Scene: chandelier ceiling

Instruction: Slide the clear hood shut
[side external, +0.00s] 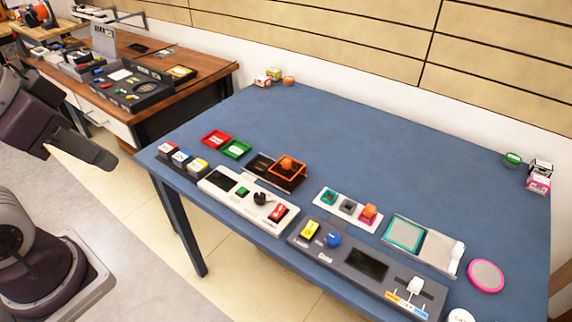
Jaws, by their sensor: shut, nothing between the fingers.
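A flat unit with a teal-framed square pad (405,235) lies on the right part of the blue table. To the right of the pad is a pale, see-through-looking panel (436,251) with a white upright handle (458,251) at its right end. This panel looks like the clear hood, and the teal pad shows uncovered beside it. Another slider, an orange frame with an orange knob (287,164) on a dark base, is farther left; I cannot tell whether it is clear. My gripper (108,161) is shut and empty, off the table's left side, far from both.
A grey console (365,265) with buttons and a lever and a white console (245,200) line the front. A pink-rimmed disc (486,275) lies right of the teal unit. Small boxes (540,178) stand at the far right.

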